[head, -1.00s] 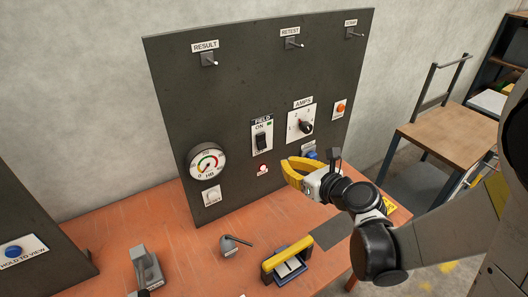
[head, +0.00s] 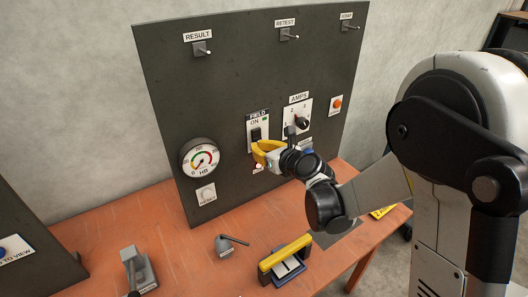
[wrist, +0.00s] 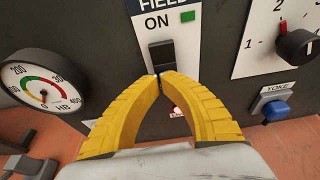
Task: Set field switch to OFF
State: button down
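The field switch is a black rocker (head: 256,134) on a white plate marked FIELD and ON, mounted on the dark upright panel. It also shows in the wrist view (wrist: 161,56), with a green indicator (wrist: 188,16) beside the word ON. My gripper (head: 258,150) is in front of the lower part of this plate. In the wrist view its yellow fingers (wrist: 161,77) meet at their tips, with nothing seen between them. The tips overlap the rocker's lower end; I cannot tell whether they touch it. The plate's lower part is hidden behind the fingers.
The AMPS dial (head: 302,122) is right of the switch, with the blue YOKE button (wrist: 275,110) below it. A round gauge (head: 200,159) is to the left. A yellow-handled block (head: 286,259) stands on the orange bench (head: 190,275).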

dwell(0.3)
jog(key=shift+w+a+f+b, duration=0.25)
jog(key=shift+w+a+b, duration=0.1)
jog(key=shift+w, duration=0.1)
jog(key=shift+d+r, duration=0.1)
jog(key=shift+r, duration=0.05)
jog(key=shift+r+p, duration=0.55)
jog(key=shift+r, duration=0.15)
